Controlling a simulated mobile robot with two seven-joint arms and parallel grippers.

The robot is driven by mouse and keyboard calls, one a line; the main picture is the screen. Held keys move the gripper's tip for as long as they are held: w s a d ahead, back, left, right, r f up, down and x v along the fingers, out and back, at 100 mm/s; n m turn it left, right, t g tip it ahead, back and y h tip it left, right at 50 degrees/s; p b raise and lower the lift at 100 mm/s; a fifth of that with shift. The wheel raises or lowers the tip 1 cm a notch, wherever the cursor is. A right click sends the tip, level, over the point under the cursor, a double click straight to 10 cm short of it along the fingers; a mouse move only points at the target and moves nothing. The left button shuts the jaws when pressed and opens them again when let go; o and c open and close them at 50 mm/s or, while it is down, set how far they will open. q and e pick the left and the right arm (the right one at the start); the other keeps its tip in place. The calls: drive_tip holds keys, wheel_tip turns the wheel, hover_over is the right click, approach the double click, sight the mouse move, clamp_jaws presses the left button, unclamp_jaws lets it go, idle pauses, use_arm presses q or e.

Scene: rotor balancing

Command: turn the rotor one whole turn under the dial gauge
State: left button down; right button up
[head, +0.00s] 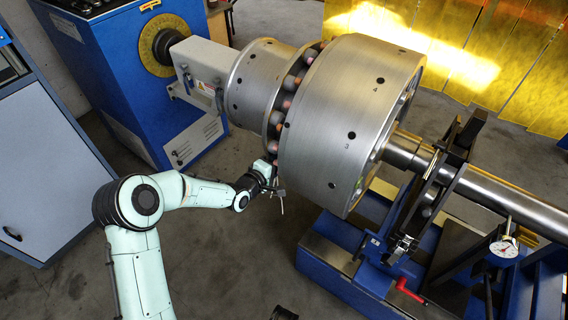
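The rotor is a large steel drum (325,130) with dark holes and the numbers 3 and 4 on its rim. Its shaft (500,195) runs right over a roller support (440,180). A ring of bolts or pins (284,100) lies between the drum and a smaller steel hub (250,85). The dial gauge (504,247) has a white face and stands by the shaft at the right; I cannot read it. My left gripper (275,178) is at the lower end of the bolt ring, close to the drum's left edge. Its fingers are too small to judge, and contact is unclear.
A blue drive unit (110,60) with a yellow ring stands at upper left, joined to the hub by a grey box. A blue base (345,250) with a red handle (410,291) carries the support. A cabinet (40,160) stands left. Floor at bottom centre is mostly free.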

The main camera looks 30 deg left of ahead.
use_arm(q)
drive_tip(key=shift+f, duration=0.4)
use_arm(e)
drive_tip(key=shift+d, duration=0.2)
use_arm(q)
drive_tip(key=c, duration=0.6)
unclamp_jaws()
drive_tip(key=shift+r, duration=0.1)
drive_tip(key=shift+p+v, duration=2.55)
drive_tip(key=shift+v, duration=4.15)
use_arm(e)
drive_tip(key=w+a+r+t, duration=0.1)
drive_tip(key=w+r+t, duration=0.2)
drive_tip(key=w+r, duration=0.5)
drive_tip(key=shift+w+a+n+t, duration=0.25)
drive_tip(key=shift+w+n+t, duration=0.05)
drive_tip(key=shift+w, duration=0.4)
